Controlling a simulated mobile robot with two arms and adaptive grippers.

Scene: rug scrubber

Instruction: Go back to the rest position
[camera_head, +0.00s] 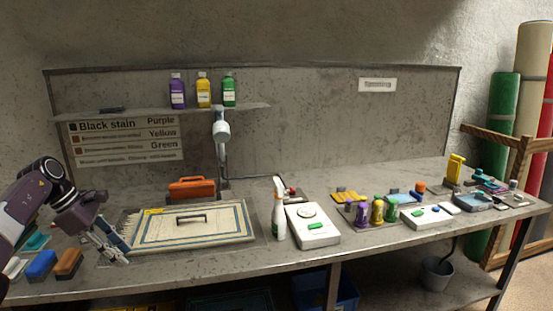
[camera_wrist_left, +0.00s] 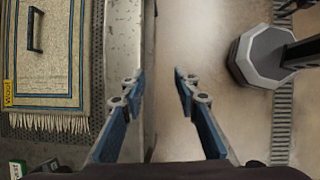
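My left gripper (camera_head: 111,243) comes in from the left in the head view, in front of the left end of the rug sample. In the left wrist view its two blue-padded fingers (camera_wrist_left: 156,95) are spread apart with nothing between them. They are over the bench's front edge (camera_wrist_left: 121,60), with floor below. The cream rug (camera_head: 196,226) with a fringe, a yellow label and a black handle lies flat on the bench; its corner also shows in the left wrist view (camera_wrist_left: 45,60). My right gripper is not in either view.
A spray bottle (camera_head: 279,213) and a white scale-like device (camera_head: 313,228) stand right of the rug. Blue (camera_head: 41,264) and orange (camera_head: 68,262) brushes lie at the front left. An orange tool (camera_head: 191,189) sits behind the rug. Three coloured bottles stand on the shelf (camera_head: 150,116).

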